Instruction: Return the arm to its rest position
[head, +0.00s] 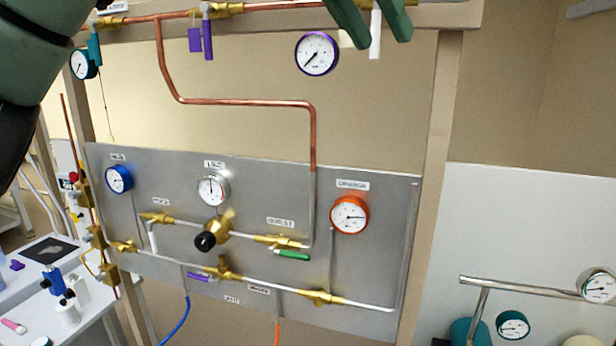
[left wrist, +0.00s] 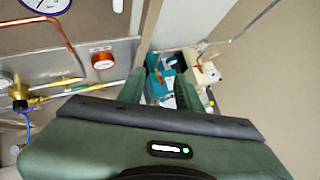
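My left gripper (head: 382,42) hangs in from the top edge of the head view, with two green fingers pointing down and spread apart. A white handle (head: 375,34) on the upper pipe shows between the fingers in this view; I cannot tell how far behind them it is. In the left wrist view the left gripper (left wrist: 161,84) is also open, with nothing held between its fingers. A dark green and black part of my arm (head: 35,70) fills the upper left corner of the head view. My right gripper is in neither view.
A grey panel (head: 260,190) carries gauges, brass valves and pipes. A copper pipe (head: 240,101) and a purple-rimmed gauge (head: 317,54) are near the gripper. A frame post (head: 435,160) stands right of the panel. A white table (head: 60,265) with small items is lower left.

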